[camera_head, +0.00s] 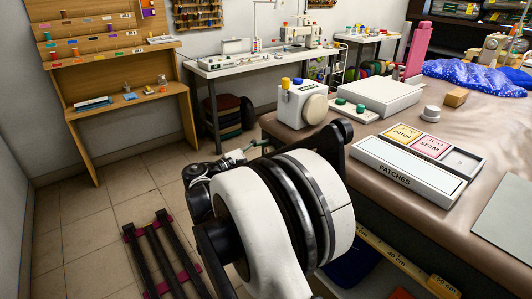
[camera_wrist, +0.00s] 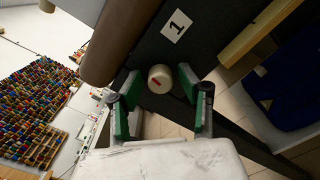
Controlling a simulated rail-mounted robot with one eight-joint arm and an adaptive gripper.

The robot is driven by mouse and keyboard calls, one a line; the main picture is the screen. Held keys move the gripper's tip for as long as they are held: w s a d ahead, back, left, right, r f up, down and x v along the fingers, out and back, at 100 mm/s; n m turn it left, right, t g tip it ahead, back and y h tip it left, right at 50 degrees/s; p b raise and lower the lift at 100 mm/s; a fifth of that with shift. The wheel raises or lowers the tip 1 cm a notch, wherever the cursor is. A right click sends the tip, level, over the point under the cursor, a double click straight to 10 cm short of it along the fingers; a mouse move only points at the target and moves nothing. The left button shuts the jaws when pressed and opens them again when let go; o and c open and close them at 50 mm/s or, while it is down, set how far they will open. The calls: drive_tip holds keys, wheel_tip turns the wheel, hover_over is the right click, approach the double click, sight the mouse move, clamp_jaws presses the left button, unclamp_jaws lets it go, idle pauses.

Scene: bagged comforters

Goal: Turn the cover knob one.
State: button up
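The cover knob one (camera_wrist: 160,79) is a small cream round knob with a red mark, seen in the wrist view. It sits on a dark panel beside a white label with the number 1 (camera_wrist: 176,25). My gripper (camera_wrist: 160,88) is open, with one green-padded finger on each side of the knob. A gap seems to show between each pad and the knob; whether the fingertips reach past its face is hard to tell. In the head view my own arm covers this area and the knob is hidden.
The brown-covered table (camera_head: 395,150) fills the right, with a patches tray (camera_head: 379,180) and a white machine (camera_head: 299,104) on it. A blue item (camera_wrist: 290,80) lies right in the wrist view. Tiled floor (camera_head: 85,225) is left.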

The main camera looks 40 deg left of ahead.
clamp_jaws()
drive_tip(key=shift+m, duration=0.5)
drive_tip(key=m+b, duration=0.1)
drive_tip(key=m, duration=0.4)
drive_tip(key=shift+m, duration=0.4)
drive_tip(key=m, duration=0.6)
drive_tip(key=shift+f+b, duration=0.1)
drive_tip(key=shift+b, duration=0.2)
drive_tip(key=m, duration=0.3)
drive_tip(key=shift+m, duration=0.4)
drive_tip(key=m, duration=0.3)
drive_tip(key=shift+m, duration=0.4)
drive_tip(key=m, duration=0.6)
drive_tip(key=shift+m+b, duration=0.3)
drive_tip(key=shift+b, duration=0.05)
